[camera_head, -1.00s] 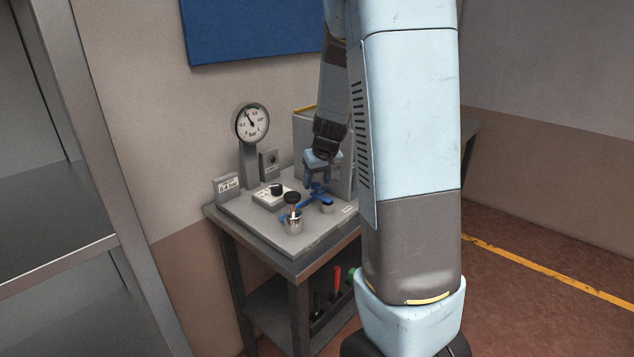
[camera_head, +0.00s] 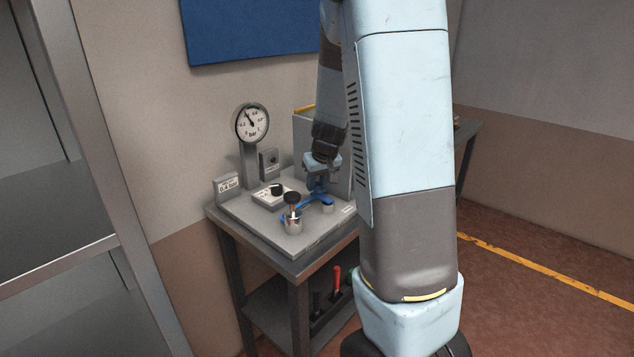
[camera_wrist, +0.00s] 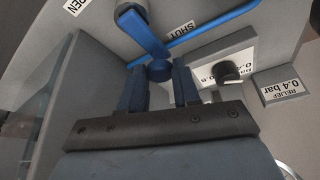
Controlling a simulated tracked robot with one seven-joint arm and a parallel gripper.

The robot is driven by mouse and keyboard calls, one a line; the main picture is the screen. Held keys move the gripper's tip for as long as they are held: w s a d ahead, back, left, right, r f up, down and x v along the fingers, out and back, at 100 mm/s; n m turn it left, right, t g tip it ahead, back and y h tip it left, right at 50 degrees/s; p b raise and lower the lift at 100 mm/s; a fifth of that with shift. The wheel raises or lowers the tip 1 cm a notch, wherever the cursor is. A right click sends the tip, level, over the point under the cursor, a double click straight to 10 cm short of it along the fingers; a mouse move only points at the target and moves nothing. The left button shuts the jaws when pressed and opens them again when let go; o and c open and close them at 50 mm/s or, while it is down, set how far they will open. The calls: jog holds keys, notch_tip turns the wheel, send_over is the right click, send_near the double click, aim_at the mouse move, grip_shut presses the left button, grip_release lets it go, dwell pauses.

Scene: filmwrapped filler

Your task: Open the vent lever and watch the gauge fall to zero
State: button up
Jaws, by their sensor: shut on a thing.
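The blue vent lever (camera_head: 321,199) is on the grey panel on the small table. My gripper (camera_head: 317,184) is above it and shut on it, fingers pointing down. In the wrist view the fingers (camera_wrist: 160,85) stand either side of the lever's blue rounded end (camera_wrist: 158,70). Its blue arm runs up from there, left of the SHUT label (camera_wrist: 181,28); the OPEN label (camera_wrist: 77,4) is further left, partly cut off. The round gauge (camera_head: 252,123) stands on a post behind; its needle points up and left, clearly off the low end. The exact reading is too small to tell.
A white-labelled block with a black knob (camera_head: 276,190) and a 0.4 bar relief sign (camera_head: 228,187) are to the left. A grey shelf (camera_head: 70,265) stands at the left. My arm hides the table's right side.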

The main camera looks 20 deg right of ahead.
jog(key=shift+c, duration=0.6)
jog(key=m, duration=0.1)
jog(key=m+h, duration=0.1)
jog(key=d+m, duration=0.1)
jog(key=m, duration=0.1)
jog(key=shift+w+d+h, duration=0.1)
jog(key=shift+w+h, duration=0.15)
jog(key=shift+h, duration=0.05)
jog(key=m, duration=0.1)
jog(key=d+m+h, duration=0.1)
jog(key=m, duration=0.1)
jog(key=m+g, duration=0.1)
jog(key=m, duration=0.1)
jog(key=shift+d+h, duration=0.3)
jog(key=shift+d, duration=0.05)
jog(key=m, duration=0.1)
jog(key=d+m+g, duration=0.1)
jog(key=m, duration=0.1)
jog(key=s+m+h, duration=0.1)
jog(key=shift+d+m+g, duration=0.25)
jog(key=shift+m+g, duration=0.05)
jog(key=shift+s+d+m+g, duration=0.2)
jog(key=shift+m+g, duration=0.1)
jog(key=shift+m, duration=0.45)
jog(key=shift+s+d+m+g, duration=0.1)
jog(key=shift+s+m+g, duration=0.15)
jog(key=shift+m, duration=0.45)
jog(key=shift+s+d+m+g, duration=0.15)
jog(key=shift+m+g, duration=0.2)
jog(key=shift+m, duration=0.4)
